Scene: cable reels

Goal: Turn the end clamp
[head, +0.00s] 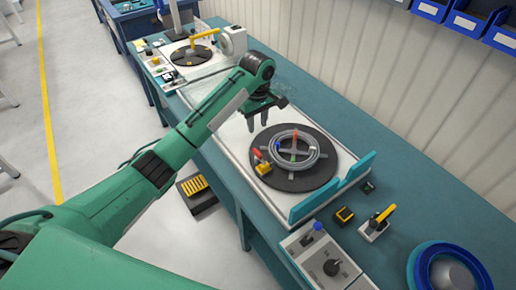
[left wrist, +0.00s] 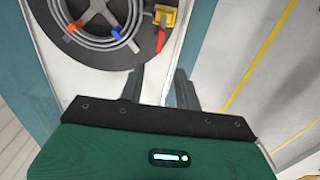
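The end clamp is a small yellow block (head: 263,168) with a red lever (head: 256,154), at the left edge of a dark round turntable (head: 290,184). A coil of grey cable (head: 307,168) lies on the turntable around a cross-shaped hub. In the left wrist view the yellow block (left wrist: 165,16) and red lever (left wrist: 160,39) are at the top, just beyond the fingers. My left gripper (head: 257,125) is open and empty, above the white base plate and apart from the clamp. It also shows in the left wrist view (left wrist: 159,72). My right gripper is not in view.
Teal guards (head: 330,195) stand at the plate's near right corner. A control panel (head: 320,260) with knobs, a yellow-handled tool (head: 378,220) and a blue reel (head: 447,268) are nearer. A second turntable station (head: 192,54) is at the back. A ribbed wall borders the bench's right side.

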